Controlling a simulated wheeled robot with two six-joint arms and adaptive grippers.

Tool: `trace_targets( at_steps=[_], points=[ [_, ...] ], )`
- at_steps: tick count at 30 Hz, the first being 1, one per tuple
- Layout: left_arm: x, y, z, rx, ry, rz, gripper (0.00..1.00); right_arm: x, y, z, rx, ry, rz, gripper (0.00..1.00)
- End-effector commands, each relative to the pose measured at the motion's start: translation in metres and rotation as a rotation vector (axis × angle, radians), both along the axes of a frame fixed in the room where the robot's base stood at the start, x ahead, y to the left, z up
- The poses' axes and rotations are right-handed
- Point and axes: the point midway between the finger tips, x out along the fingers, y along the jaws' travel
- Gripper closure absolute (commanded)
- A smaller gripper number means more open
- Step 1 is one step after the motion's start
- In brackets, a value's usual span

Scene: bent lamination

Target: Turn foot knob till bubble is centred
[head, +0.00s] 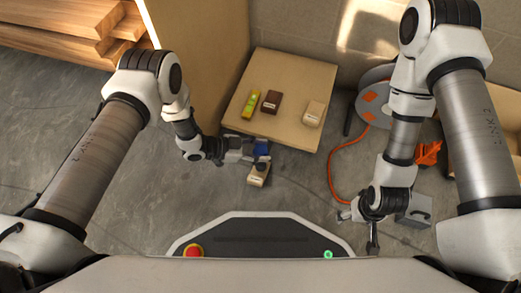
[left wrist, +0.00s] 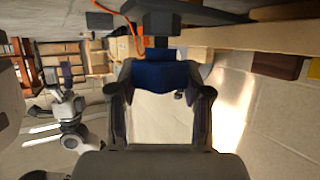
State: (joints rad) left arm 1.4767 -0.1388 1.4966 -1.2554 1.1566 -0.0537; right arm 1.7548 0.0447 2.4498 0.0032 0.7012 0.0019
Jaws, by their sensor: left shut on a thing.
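A blue foot knob (head: 262,147) shows at the front edge of a tan table (head: 285,65). My left gripper (head: 260,158) is at the knob, and in the left wrist view the blue knob (left wrist: 160,75) sits between its fingers (left wrist: 160,95), shut on it. A yellow-green level (head: 250,104) lies on the table's left part. Its bubble is too small to read. My right gripper (head: 359,226) hangs apart at the right, with its fingers spread and nothing seen between them.
A dark brown block (head: 271,101) and a tan block (head: 313,113) lie on the table. Another tan block (head: 258,175) is just below my left gripper. An orange cable (head: 333,170) runs from a reel (head: 372,95). A grey box (head: 414,211) stands right of my right gripper.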

Motion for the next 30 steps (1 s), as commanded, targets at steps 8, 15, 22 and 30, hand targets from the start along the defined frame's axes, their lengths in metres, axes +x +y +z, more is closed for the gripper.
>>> trace_targets(
  at_steps=[8,15,22,30],
  points=[
    [0.0,0.0,-0.002,0.004,-0.001,-0.017,0.86,0.0,0.0,-0.002,0.0,0.0,0.0,0.25],
    [0.0,0.0,-0.002,0.003,0.001,-0.015,0.41,0.0,0.0,-0.002,0.0,0.0,0.0,0.25],
    [0.0,0.0,-0.001,0.002,0.0,-0.015,0.25,0.0,0.0,-0.002,0.0,0.0,0.0,0.25],
    [-0.001,0.013,0.004,0.003,0.001,-0.012,0.25,0.0,0.0,-0.001,0.0,0.0,-0.001,0.25]
  ],
)
